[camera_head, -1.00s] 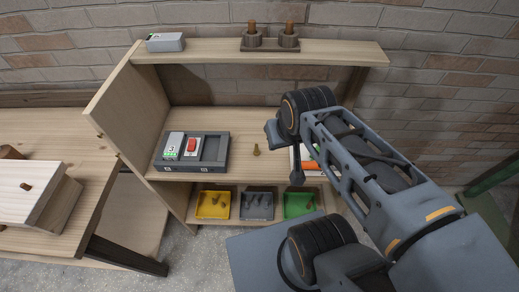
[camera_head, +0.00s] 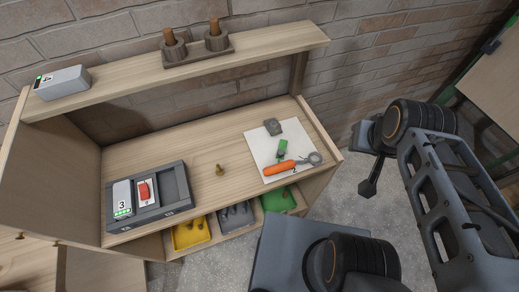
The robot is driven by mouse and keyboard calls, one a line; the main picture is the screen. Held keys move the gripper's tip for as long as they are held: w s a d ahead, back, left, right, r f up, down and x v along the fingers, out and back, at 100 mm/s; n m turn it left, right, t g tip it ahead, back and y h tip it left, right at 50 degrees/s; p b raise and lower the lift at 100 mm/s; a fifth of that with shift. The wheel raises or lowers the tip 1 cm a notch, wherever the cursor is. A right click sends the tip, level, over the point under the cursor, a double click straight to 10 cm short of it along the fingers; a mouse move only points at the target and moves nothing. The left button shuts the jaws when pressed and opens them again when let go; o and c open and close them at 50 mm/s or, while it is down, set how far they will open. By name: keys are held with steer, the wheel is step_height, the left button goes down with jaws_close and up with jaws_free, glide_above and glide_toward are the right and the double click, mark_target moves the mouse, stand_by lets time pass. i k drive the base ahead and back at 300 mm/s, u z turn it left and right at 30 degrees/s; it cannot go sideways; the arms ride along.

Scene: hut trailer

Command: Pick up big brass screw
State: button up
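A small brass-coloured screw (camera_head: 219,170) stands by itself on the wooden middle shelf (camera_head: 180,140), between the dark grey tray and the white sheet. My gripper (camera_head: 369,187) is at the right of the picture, beyond the shelf's right end and well apart from the screw. It appears as a small dark shape hanging below my arm. Its fingers are too unclear to tell whether they are open or shut.
The grey tray (camera_head: 178,207) holds a numbered box and a red switch. The white sheet (camera_head: 258,152) bears an orange-handled tool (camera_head: 286,168) and small parts. Yellow (camera_head: 190,245), grey and green bins sit below. The upper shelf (camera_head: 125,80) overhangs behind. Shelf around the screw is clear.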

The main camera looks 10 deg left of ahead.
mark_target(219, 171)
steer(key=z, duration=1.3)
steer(key=k, duration=1.25)
steer(key=u, duration=2.15)
